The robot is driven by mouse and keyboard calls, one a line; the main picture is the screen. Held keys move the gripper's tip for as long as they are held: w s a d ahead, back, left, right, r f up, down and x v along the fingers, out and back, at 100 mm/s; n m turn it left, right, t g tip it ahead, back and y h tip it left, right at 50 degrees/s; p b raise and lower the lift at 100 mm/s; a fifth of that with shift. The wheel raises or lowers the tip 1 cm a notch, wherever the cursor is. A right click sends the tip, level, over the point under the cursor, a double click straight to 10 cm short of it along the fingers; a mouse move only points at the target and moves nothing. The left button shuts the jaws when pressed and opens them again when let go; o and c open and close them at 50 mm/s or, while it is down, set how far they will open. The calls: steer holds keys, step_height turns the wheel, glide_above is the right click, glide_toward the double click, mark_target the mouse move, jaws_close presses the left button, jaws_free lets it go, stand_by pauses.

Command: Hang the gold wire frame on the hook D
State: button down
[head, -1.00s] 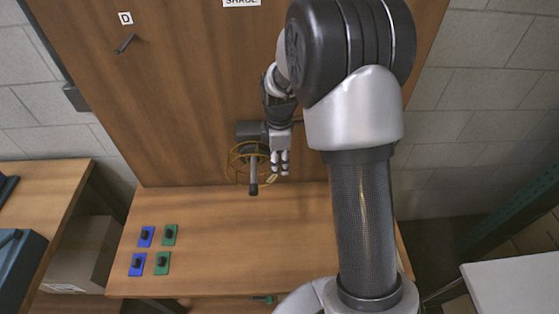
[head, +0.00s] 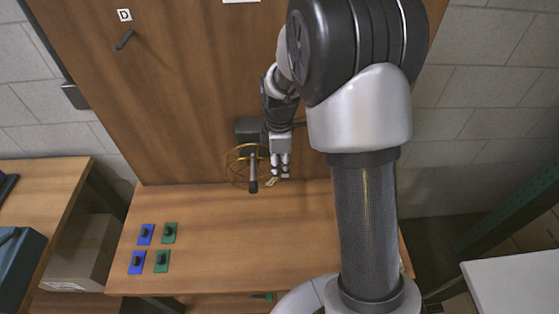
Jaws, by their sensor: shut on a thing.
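The gold wire frame (head: 231,172) is a round cage of thin wire in front of the lower part of the wooden board, left of my gripper. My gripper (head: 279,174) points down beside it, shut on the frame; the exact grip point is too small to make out. A dark rod with a darker tip (head: 253,175) shows at the frame's middle. The hook D (head: 123,40) is a dark peg at the board's upper left, under the white label D (head: 124,15). It is bare, and the frame is well below and right of it.
The wooden board (head: 185,100) stands upright behind the wooden table (head: 225,255). A dark block (head: 247,130) is behind the frame. Blue and green pads with black knobs (head: 146,234) lie at the table's left. The board between frame and hook looks clear.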

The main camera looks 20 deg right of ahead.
steer(key=s+a+b, duration=0.1)
steer(key=s+a, duration=0.3)
steer(key=s, duration=0.8)
steer(key=shift+s, duration=0.2)
stand_by(1.9)
stand_by(1.3)
